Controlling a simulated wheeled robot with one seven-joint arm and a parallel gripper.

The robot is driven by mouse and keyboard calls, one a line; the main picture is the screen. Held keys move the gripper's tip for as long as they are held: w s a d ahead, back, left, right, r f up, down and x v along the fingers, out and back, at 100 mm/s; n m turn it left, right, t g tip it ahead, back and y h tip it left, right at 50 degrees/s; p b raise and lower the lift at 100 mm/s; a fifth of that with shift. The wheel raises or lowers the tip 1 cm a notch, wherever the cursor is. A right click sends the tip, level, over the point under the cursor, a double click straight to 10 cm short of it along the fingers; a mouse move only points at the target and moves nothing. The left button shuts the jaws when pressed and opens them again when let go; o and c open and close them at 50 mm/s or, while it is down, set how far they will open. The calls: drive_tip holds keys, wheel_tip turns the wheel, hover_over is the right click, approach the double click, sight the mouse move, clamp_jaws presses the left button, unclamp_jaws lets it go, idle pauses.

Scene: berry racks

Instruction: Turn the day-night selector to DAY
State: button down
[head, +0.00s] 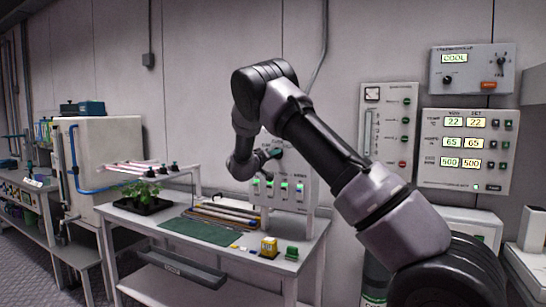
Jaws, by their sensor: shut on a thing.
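The day-night selector sits on the upper part of a pale control panel (303,200) at the back of the bench; a dark teal knob (277,153) shows there. My arm reaches over from the right and bends down to the panel. My gripper (266,157) is at the knob, shut on it. The fingers are small and partly hidden by my wrist. The selector's pointer and the DAY and NIGHT marks cannot be read.
The bench (150,221) holds a seedling tray (146,205), a green mat (202,232), a yellow box (269,247) and a green block (292,253). Several green-lit switches line the panel below the knob. Wall control boxes (466,150) hang at right, near my forearm.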

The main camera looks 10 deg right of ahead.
idle(0.3)
drive_tip(key=c, duration=0.5)
unclamp_jaws()
drive_tip(key=v, duration=1)
drive_tip(key=shift+s+a, duration=0.25)
drive_tip(key=shift+s, duration=0.05)
drive_tip(key=shift+f, duration=0.1)
